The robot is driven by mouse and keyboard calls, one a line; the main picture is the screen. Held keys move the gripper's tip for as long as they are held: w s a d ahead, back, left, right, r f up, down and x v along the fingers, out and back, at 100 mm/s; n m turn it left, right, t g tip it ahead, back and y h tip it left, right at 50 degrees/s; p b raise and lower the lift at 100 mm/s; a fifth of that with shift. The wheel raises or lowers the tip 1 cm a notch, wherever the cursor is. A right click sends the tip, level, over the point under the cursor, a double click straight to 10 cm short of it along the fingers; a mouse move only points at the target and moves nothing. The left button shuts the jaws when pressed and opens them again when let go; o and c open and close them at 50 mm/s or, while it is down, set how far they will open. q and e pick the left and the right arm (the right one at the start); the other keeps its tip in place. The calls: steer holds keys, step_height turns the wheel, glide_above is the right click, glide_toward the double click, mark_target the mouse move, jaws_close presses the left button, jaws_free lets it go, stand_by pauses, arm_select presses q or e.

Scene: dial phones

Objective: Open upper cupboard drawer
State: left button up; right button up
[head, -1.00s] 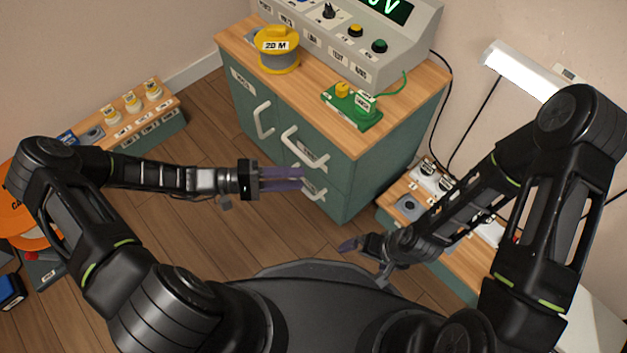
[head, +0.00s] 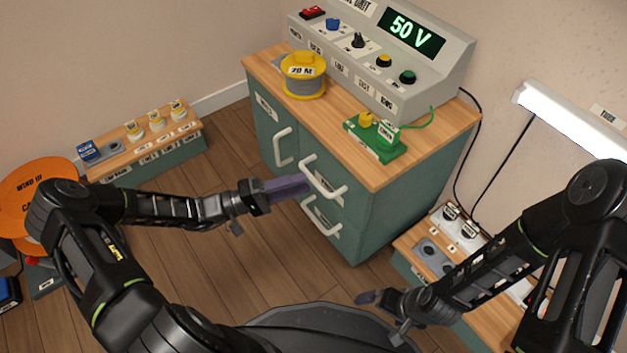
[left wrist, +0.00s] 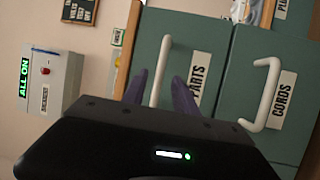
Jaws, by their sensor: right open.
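The green cupboard (head: 395,205) has a wooden top. Its upper drawer has a white bar handle (head: 323,178), and a second drawer handle (head: 322,218) sits below it. The upper drawer looks closed. My left gripper (head: 287,187) is at the upper drawer's handle, with its purple fingers pointing at the front. In the left wrist view, the fingers (left wrist: 160,92) are apart, with a white handle (left wrist: 161,70) beside a PARTS label lined up between them. Contact cannot be told. Another handle (left wrist: 263,95) is beside a CORDS label. My right gripper (head: 382,301) is open and empty at the lower right.
A yellow reel (head: 303,78), a green block (head: 376,138) and a grey control unit (head: 395,60) reading 50 V stand on the cupboard. A low bench (head: 150,140) is at left, another (head: 438,250) at right. An orange disc (head: 38,195) is far left. The floor before the cupboard is clear.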

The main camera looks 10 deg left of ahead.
mark_target(313, 178)
arm_select(q)
steer(key=shift+b+x, duration=0.4)
steer(key=shift+x, duration=1.75)
steer(key=shift+c, duration=0.4)
jaws_close()
